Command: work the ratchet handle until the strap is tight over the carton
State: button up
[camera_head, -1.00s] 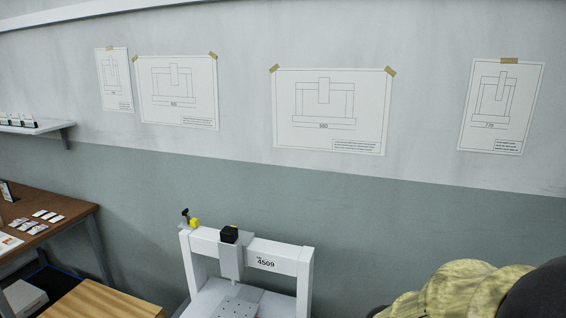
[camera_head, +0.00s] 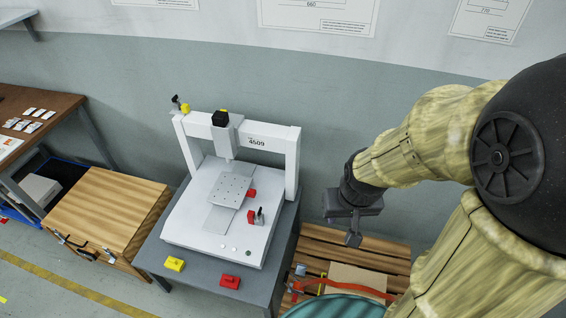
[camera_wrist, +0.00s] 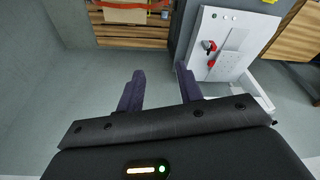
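The carton (camera_head: 352,277) is a tan box on a slatted wooden pallet (camera_head: 335,243) at the lower right of the head view. An orange-red strap (camera_head: 362,289) runs over it; its tightness cannot be told. Small grey, red and blue fittings (camera_head: 300,270) sit at the strap's left end; the ratchet handle cannot be made out clearly among them. The carton (camera_wrist: 125,15) also shows at the top of the wrist view. My gripper (camera_head: 353,239) is above and behind the carton, apart from it. In the wrist view its two fingers (camera_wrist: 159,70) are apart with nothing between them.
A white gantry machine (camera_head: 272,142) stands on a grey table (camera_head: 285,235) left of the pallet, with red and yellow blocks on it. A wooden cabinet (camera_head: 105,210) and a brown desk (camera_head: 60,105) are further left. The wall is behind; floor shows at lower left.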

aim_at(286, 279)
jog(key=w+f+n+b, duration=0.4)
jog(key=f+n+b, duration=0.25)
jog(key=f, duration=0.45)
jog(key=w+d+f+n+b, duration=0.1)
jog(key=w+f+n+b, duration=0.5)
jog(key=f, duration=0.5)
jog(key=w+f+n+b, duration=0.3)
jog(key=f+n+b, duration=0.3)
jog(key=f, duration=0.5)
jog(key=a+f+n+y+b, duration=0.2)
jog(key=f+n+b, duration=0.5)
jog(key=f, duration=0.7)
jog(key=a+f+n+g+y+b, duration=0.1)
jog(key=f+n+b, duration=0.6)
jog(key=f, duration=0.7)
jog(key=shift+w+a+y+b, duration=0.35)
jog(key=shift+a+y+b, duration=0.35)
jog(key=shift+a, duration=0.35)
jog(key=shift+f, duration=0.15)
jog(key=b+x, duration=0.7)
jog(key=x, duration=1)
jog(key=shift+s+f+b, duration=0.1)
jog(key=shift+f+b, duration=0.1)
jog(key=shift+b, duration=0.15)
